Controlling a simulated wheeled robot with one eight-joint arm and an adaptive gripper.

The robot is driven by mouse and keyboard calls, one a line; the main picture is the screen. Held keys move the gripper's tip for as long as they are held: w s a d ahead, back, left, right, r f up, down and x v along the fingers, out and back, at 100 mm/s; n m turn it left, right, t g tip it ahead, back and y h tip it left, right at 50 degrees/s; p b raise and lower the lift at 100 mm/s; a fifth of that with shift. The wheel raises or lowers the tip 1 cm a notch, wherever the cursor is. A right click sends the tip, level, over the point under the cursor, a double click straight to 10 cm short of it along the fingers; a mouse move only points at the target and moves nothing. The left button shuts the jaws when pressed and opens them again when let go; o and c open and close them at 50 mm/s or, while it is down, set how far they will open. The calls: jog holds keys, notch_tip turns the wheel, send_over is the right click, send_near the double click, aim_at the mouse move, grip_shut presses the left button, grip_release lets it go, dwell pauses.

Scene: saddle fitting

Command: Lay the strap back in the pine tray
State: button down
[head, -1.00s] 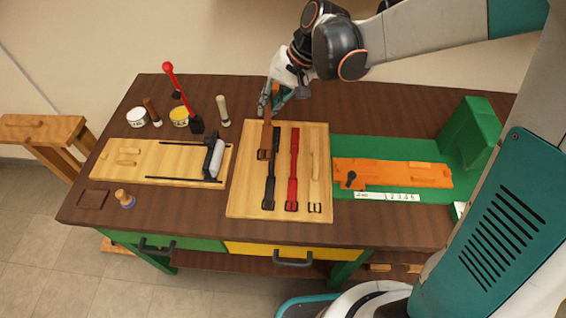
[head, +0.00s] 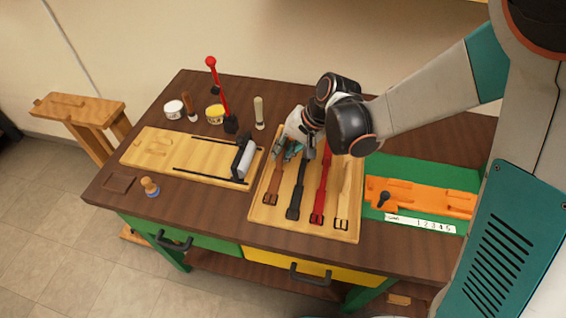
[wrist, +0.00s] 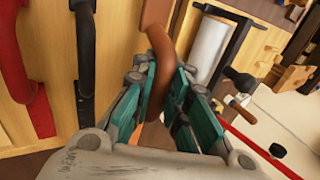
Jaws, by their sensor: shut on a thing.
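The brown strap (head: 277,182) is gripped near its far end by my gripper (head: 289,152). Its buckle end reaches toward the front left of the pine tray (head: 332,232), left of the other straps. In the wrist view the brown strap (wrist: 162,50) bends between the teal fingers (wrist: 158,98), which are shut on it. I cannot tell how much of it touches the tray. A black strap (head: 297,188), a red strap (head: 320,190) and a pale strap (head: 344,200) lie side by side in the tray.
Left of the tray is a pale board (head: 190,158) with a grey-white roller (head: 247,158). Right of it, an orange board (head: 425,196) lies on a green mat with a number strip (head: 420,224). Tins, a red-handled tool (head: 222,95) and other tools stand behind.

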jog(key=shift+f+b, duration=0.8)
jog(key=shift+f, duration=1.95)
jog(key=shift+r, duration=0.1)
jog(key=c, duration=2)
grip_release()
jog(key=o, duration=0.4)
jog(key=shift+o, duration=0.2)
